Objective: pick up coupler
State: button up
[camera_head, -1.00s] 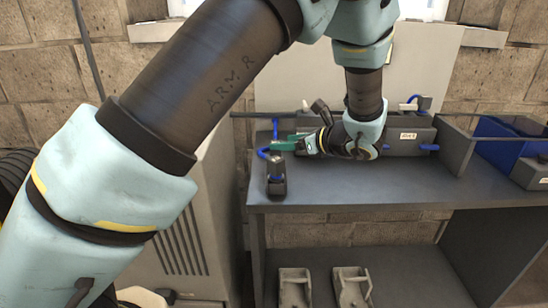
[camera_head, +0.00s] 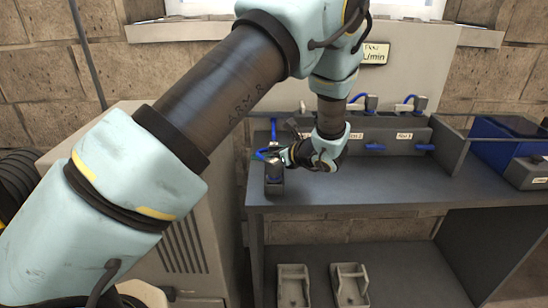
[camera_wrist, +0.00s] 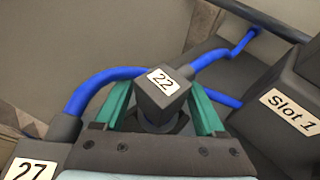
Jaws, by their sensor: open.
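A second dark block labelled 27 (camera_wrist: 32,160) is at the lower left, outside the fingers, with a blue hose attached. In the head view my gripper (camera_head: 282,157) is at the left end of the bench, beside a dark upright coupler (camera_head: 274,182); its label is unreadable there.
The block marked Slot 1 (camera_wrist: 288,108) is close on the right. A blue hose (camera_wrist: 100,78) arches past the fingers. The slotted rack (camera_head: 385,148) runs along the bench back. The bench top (camera_head: 400,183) is clear to the right.

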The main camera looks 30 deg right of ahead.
grip_shut()
dwell(0.5)
